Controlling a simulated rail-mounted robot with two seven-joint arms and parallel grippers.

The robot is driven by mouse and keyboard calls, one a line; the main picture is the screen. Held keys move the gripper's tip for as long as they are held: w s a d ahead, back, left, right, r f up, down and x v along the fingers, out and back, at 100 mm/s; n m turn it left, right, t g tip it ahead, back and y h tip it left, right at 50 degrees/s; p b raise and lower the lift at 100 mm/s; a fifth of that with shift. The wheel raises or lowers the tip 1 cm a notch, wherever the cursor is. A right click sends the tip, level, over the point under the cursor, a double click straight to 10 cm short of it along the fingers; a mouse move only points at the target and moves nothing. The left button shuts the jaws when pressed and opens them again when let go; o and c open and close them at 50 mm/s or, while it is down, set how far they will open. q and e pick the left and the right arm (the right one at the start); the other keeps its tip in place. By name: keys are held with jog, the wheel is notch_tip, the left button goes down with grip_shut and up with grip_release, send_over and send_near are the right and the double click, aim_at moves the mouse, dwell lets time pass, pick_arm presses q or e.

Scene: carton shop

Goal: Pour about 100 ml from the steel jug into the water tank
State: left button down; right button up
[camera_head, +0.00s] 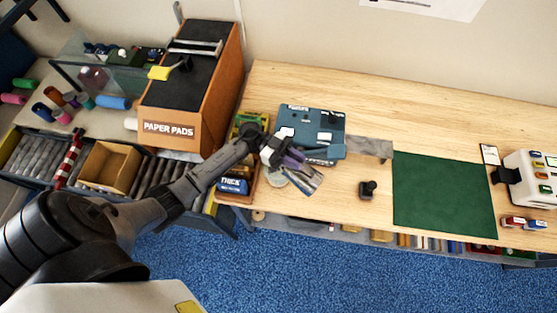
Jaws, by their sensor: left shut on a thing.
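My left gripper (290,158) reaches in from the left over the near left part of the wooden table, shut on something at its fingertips. A grey, shiny metal piece (308,180) shows just below and right of the fingers; it looks like part of the steel jug, but its outline is unclear. Whether it is tilted or pouring I cannot tell. A teal-blue unit (318,122) with white labels stands right behind the gripper. Which part is the water tank is not clear, and the gripper covers its near left side. No water shows. My right gripper is not in view.
A dark blue "THICK" box (233,185) sits left of the gripper. A tall "PAPER PADS" box (170,130) stands further left. A small black stamp-like object (368,189), a green mat (440,195) and a white machine (530,170) are on the right. Bare table lies behind the mat.

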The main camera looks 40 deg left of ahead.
aim_at(311, 173)
pick_arm(q)
jog(key=shift+s+a, duration=0.1)
jog(key=shift+a, duration=0.3)
jog(key=shift+a+r+h+b, duration=0.15)
jog(key=shift+h+b, duration=0.2)
jog(key=shift+h, duration=0.05)
jog(key=shift+d+r+y+p, duration=0.15)
jog(key=shift+d+y+p, duration=0.5)
jog(key=shift+d, duration=0.55)
jog(key=shift+w+d+f+g+y, duration=0.15)
jog(key=shift+d+f+y, duration=0.25)
jog(key=shift+d, duration=0.1)
jog(key=shift+w+d+f+g+y, duration=0.15)
jog(key=shift+d+f+y, duration=0.15)
jog(key=shift+d, duration=0.2)
jog(key=shift+d+f+y, duration=0.1)
jog(key=shift+y, duration=0.25)
jog(key=shift+w+d+f+y, duration=0.15)
jog(key=shift+d+f+y, duration=0.25)
jog(key=shift+d+y, duration=0.5)
jog(key=shift+y, duration=0.3)
